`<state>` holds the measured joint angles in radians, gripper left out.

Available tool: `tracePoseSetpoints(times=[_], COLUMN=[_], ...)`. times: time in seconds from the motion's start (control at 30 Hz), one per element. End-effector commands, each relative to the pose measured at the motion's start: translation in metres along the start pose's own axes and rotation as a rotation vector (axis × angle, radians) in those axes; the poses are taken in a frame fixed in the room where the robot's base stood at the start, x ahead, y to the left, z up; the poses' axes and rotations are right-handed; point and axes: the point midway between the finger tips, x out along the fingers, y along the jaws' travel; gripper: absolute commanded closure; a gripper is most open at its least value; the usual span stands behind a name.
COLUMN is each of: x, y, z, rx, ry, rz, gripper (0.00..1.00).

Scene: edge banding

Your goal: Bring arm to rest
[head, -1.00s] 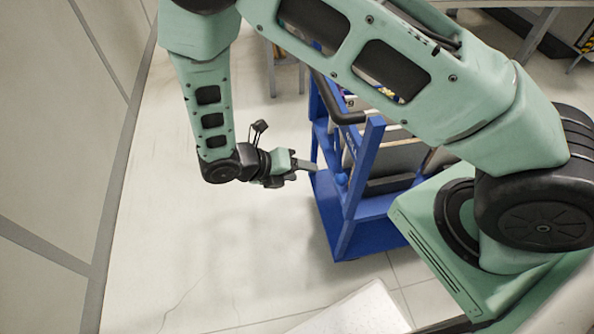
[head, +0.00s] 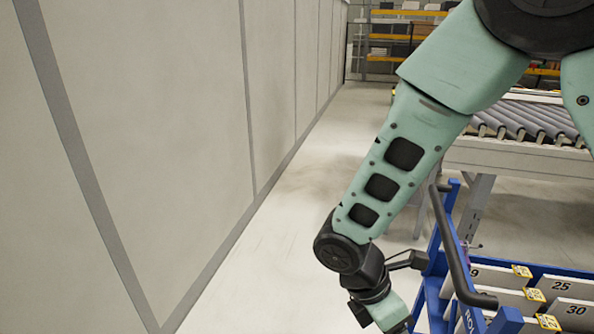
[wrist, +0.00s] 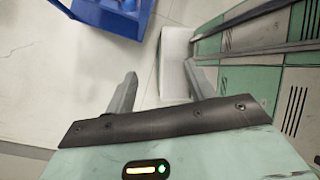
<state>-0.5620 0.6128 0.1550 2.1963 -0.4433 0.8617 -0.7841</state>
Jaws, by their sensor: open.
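My arm (head: 395,165) hangs down through the middle of the head view, its wrist (head: 372,290) near the bottom edge, left of the blue cart. The fingers are below the head frame. In the wrist view my gripper (wrist: 161,72) has its two fingers spread apart, with nothing between them but floor and part of a white slab beyond. Green panels of my own body fill the right of that view.
A pale wall (head: 190,130) runs along the left. Floor between wall and arm is clear.

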Motion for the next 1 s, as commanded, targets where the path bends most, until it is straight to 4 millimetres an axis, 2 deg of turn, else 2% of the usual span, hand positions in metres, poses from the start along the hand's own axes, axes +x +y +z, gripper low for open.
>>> tracePoseSetpoints(times=[0.03,0.2,0.4,0.6,0.9,1.0], x=[-0.017,-0.061,-0.095,-0.107,-0.110,-0.110], y=[-0.012,-0.054,-0.099,-0.123,-0.128,-0.128], z=[0.001,-0.001,-0.002,-0.002,-0.002,-0.002], rx=[0.103,0.471,0.868,1.110,1.168,1.167], ry=[0.057,0.248,0.453,0.576,0.606,0.605], rz=[0.021,0.049,0.047,0.025,0.016,0.016], gripper=[0.46,0.46,0.46,0.46,0.46,0.64])
